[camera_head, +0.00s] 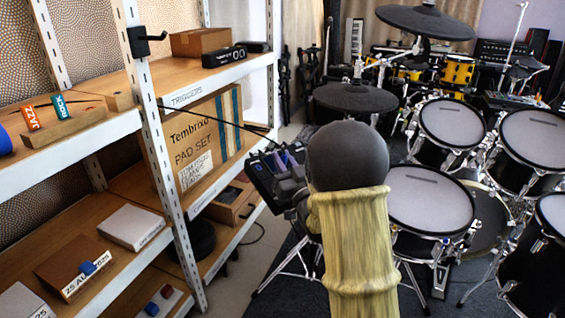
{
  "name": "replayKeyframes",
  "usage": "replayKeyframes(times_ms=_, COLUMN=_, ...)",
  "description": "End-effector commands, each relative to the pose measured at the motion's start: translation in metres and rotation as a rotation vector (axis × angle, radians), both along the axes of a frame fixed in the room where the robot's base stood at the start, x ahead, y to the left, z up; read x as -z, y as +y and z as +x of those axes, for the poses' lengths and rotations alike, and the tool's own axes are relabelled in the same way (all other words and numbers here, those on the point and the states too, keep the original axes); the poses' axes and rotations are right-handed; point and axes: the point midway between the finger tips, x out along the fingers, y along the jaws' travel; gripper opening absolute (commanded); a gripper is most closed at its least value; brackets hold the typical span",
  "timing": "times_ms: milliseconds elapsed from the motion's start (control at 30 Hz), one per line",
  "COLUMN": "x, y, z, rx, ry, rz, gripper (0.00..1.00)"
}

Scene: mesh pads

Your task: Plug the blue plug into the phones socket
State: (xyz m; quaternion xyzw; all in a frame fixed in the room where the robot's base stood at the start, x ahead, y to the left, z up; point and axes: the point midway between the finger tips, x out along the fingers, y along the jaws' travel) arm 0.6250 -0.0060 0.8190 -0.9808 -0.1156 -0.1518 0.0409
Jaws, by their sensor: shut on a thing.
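A dark module box (262,179) stands right of the shelf, in front of the drums, with thin cables running toward it from the left. My gripper (281,162) is at this box, seen small and partly behind my own arm. It is shut on a small blue piece, which looks like the blue plug (280,159). The phones socket cannot be made out; the gripper and arm cover part of the box. I cannot tell whether the plug touches the box or is in a socket.
White-framed shelves (165,170) fill the left, holding a "Pad Set" carton (205,142) and smaller boxes. Drum pads (428,198) and cymbals (355,97) on stands crowd the right. Some floor (265,240) shows between the shelf and the stands.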

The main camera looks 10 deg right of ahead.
Motion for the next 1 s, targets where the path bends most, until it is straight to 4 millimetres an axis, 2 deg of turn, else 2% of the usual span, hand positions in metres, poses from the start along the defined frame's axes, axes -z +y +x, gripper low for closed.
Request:
replayKeyframes(times_ms=600, x=0.049, y=0.007, z=0.014, rx=-0.003, ry=0.000, rz=-0.001, gripper=0.00)
replayKeyframes(times_ms=1000, x=0.056, y=0.005, z=0.017, rx=0.002, ry=0.000, rz=0.000, gripper=0.00)
